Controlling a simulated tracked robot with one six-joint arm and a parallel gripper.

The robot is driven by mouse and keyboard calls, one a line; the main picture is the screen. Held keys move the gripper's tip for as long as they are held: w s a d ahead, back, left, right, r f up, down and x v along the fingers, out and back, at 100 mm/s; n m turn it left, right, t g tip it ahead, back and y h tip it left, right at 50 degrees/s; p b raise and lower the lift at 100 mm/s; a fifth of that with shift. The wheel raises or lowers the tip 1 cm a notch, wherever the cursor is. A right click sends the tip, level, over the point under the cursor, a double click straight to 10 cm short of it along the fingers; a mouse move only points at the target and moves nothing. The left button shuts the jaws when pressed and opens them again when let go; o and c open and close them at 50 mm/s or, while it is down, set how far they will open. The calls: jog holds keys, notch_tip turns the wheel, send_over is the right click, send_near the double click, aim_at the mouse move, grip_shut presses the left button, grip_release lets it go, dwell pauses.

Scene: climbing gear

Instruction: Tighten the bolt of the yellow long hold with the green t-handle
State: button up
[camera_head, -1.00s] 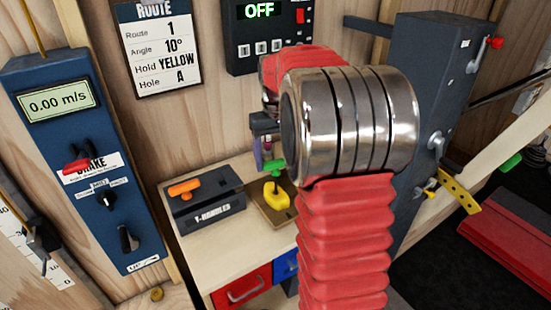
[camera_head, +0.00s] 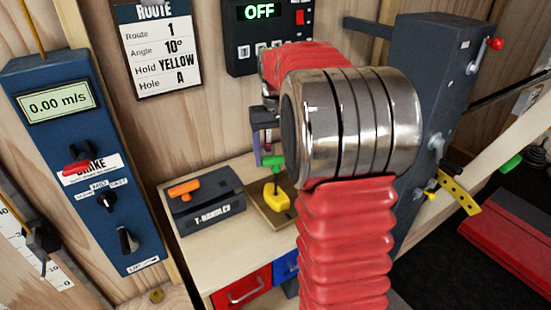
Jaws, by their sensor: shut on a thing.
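The yellow long hold (camera_head: 277,197) lies on a brown wooden plate (camera_head: 272,218) on the workbench, partly behind my arm at its right. The green t-handle (camera_head: 272,161) stands above the hold, with its lower end at the hold's top. Its contact with the bolt is too small to make out, and the bolt itself is hidden. My gripper (camera_head: 266,150) points down just above the hold and is shut on the green t-handle. My arm covers part of the gripper.
A dark T-handles box (camera_head: 212,219) with an orange handle (camera_head: 184,189) stands left of the plate. A blue brake panel (camera_head: 88,160) is at the left. The route card (camera_head: 162,52) reads Yellow, hole A. A grey post (camera_head: 440,95) stands right.

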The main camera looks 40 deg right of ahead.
jog(key=shift+r, duration=0.6)
jog(key=n, duration=1)
jog(key=shift+n, duration=0.4)
jog(key=shift+n, duration=0.3)
jog(key=n, duration=1)
dwell(0.4)
